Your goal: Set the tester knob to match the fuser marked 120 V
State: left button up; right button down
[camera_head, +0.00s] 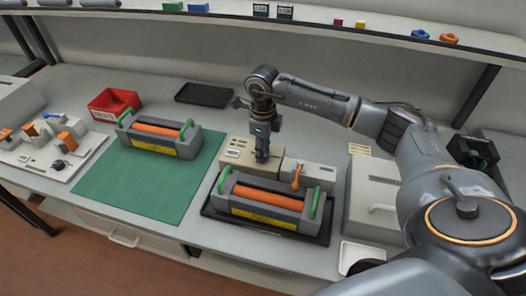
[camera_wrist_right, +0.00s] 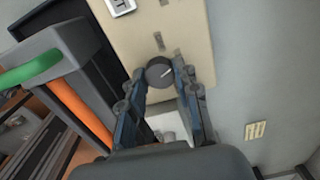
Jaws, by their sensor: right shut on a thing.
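The beige tester (camera_head: 236,154) stands behind the near fuser. My right gripper (camera_head: 262,157) points down at the tester and is shut on its dark round knob (camera_wrist_right: 158,74). In the right wrist view the knob sits between my fingertips, and its pale pointer line slants to the upper right. One fuser (camera_head: 262,205) with an orange roller and green handles rests on a black tray. Another fuser (camera_head: 160,134) lies on the green mat. Both carry yellow labels, too small to read, so I cannot tell which is 120 V. My left gripper is out of view.
The green mat (camera_head: 120,185) has free room in front of its fuser. A red bin (camera_head: 113,103) and an empty black tray (camera_head: 203,95) stand behind. A grey unit with an orange lever (camera_head: 296,177) adjoins the tester. A grey printer-like box (camera_head: 375,190) stands right.

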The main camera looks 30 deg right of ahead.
jog(key=shift+m+b, duration=0.35)
jog(key=shift+m, duration=1.75)
jog(key=c, duration=1)
grip_release()
notch_tip(320, 180, up, 12)
jog(key=shift+r, duration=0.1)
